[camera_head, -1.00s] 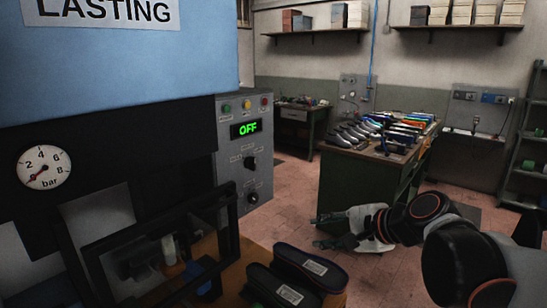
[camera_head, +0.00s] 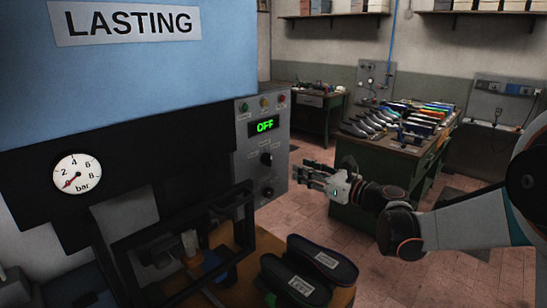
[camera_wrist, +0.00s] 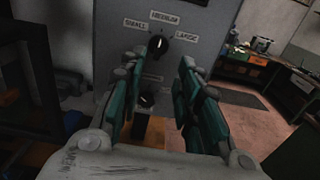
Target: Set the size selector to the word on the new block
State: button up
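The size selector (camera_wrist: 158,44) is a black knob on the grey control panel, with SMALL, MEDIUM and LARGE labels around it. Its white mark points up, towards MEDIUM. In the head view the selector (camera_head: 266,159) sits below the green OFF display. My gripper (camera_wrist: 158,66) is open and empty, its two fingers apart and facing the panel below and around the selector; in the head view it (camera_head: 300,174) is just right of the panel. Two dark shoe-shaped blocks (camera_head: 336,254) (camera_head: 278,272) with white labels lie on the wooden surface. Their words are too small to read, and I cannot tell which is new.
A second black knob (camera_wrist: 147,99) is lower on the panel. The press's black frame (camera_head: 190,240) stands left of the blocks, below a pressure gauge (camera_head: 77,173). A green bench (camera_head: 362,160) with several shoes stands behind my arm.

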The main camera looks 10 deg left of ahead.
aim_at(271, 157)
jog(key=x, duration=1.3)
jog(key=shift+w+b, duration=0.1)
jog(key=shift+b, duration=0.2)
grip_shut()
